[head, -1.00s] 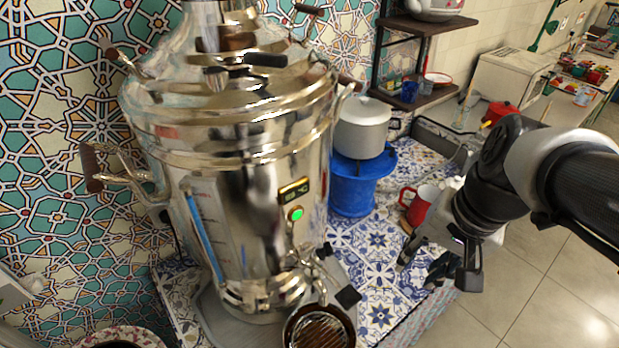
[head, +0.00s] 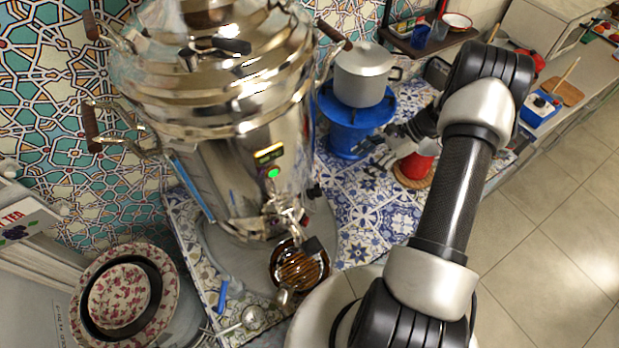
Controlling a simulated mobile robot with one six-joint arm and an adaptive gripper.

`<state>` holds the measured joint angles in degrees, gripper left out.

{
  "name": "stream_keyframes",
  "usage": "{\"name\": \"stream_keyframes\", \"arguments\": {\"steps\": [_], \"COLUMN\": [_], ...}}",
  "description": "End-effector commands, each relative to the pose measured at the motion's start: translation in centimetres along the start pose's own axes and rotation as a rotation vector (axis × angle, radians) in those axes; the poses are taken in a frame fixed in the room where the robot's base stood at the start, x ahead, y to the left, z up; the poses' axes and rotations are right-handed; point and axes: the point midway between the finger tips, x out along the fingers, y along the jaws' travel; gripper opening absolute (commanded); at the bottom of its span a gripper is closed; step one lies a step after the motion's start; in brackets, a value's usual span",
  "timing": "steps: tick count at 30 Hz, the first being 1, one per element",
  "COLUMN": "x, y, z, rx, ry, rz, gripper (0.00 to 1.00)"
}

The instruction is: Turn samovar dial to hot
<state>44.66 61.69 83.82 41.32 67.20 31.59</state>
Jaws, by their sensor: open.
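The large shiny metal samovar (head: 225,110) stands on the tiled counter at the left of centre in the head view. On its front are a small lit display (head: 269,154), a green lit button (head: 274,173) and a tap (head: 290,213) with a black handle. A small dark knob (head: 315,191) shows at its lower right side; I cannot tell if it is the dial, and no setting marks are readable. My gripper (head: 370,155) is open and looks empty. It is right of the samovar, apart from it, in front of the blue stand and beside the red mug.
A grey pot (head: 362,75) sits on a blue stand (head: 346,125) right of the samovar. A red mug (head: 416,168) is partly hidden by my arm. A round strainer-topped cup (head: 300,268) is below the tap. Patterned bowls (head: 120,295) are at lower left.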

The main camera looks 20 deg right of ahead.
Motion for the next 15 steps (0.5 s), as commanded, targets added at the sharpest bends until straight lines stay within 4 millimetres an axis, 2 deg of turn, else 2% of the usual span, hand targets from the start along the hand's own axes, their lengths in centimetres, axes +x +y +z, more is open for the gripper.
{"name": "stream_keyframes", "arguments": {"steps": [4,8,15], "x": [0.9,2.9,8.1], "y": [0.0,0.1,0.1], "z": [-0.5,-0.4,-0.4], "rx": [0.017,0.016,0.014], "ry": [-0.009,-0.009,-0.008], "rz": [-0.004,-0.001,0.000], "gripper": [0.58,0.58,0.58]}}
